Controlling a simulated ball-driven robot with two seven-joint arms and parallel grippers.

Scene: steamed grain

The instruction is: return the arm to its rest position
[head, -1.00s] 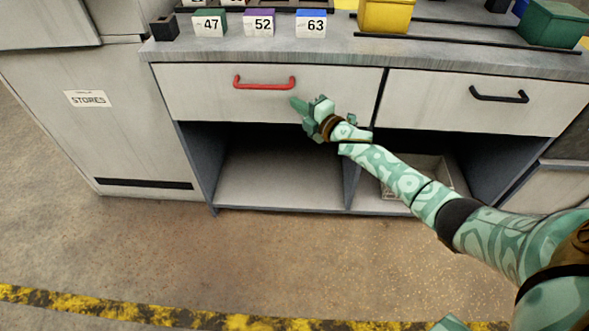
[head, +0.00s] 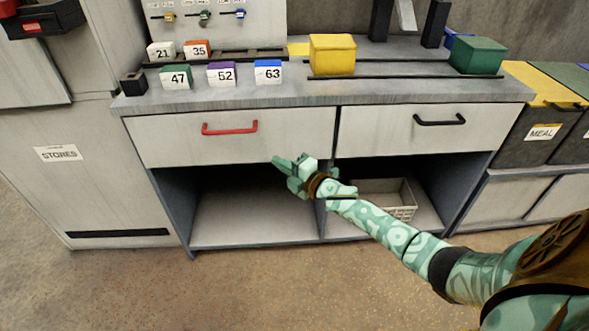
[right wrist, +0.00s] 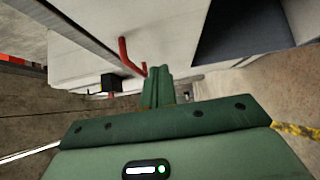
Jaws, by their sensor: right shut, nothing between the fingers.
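My right gripper (head: 282,163) is in front of the workbench, just below the front of the left drawer (head: 180,146). Its fingers are shut together and empty, and they also show shut in the right wrist view (right wrist: 157,85). The red handle (head: 230,128) of the left drawer is above and left of the fingertips, apart from them in the head view. The handle also shows in the right wrist view (right wrist: 128,58), just beyond the fingers. The left drawer looks closed. My left gripper is in neither view.
The right drawer has a black handle (head: 440,120). Below are open shelves, with a pale basket (head: 402,205) in the right one. Numbered blocks, a yellow bin (head: 332,55) and a green bin (head: 477,57) stand on the worktop (head: 300,92). The floor in front is clear.

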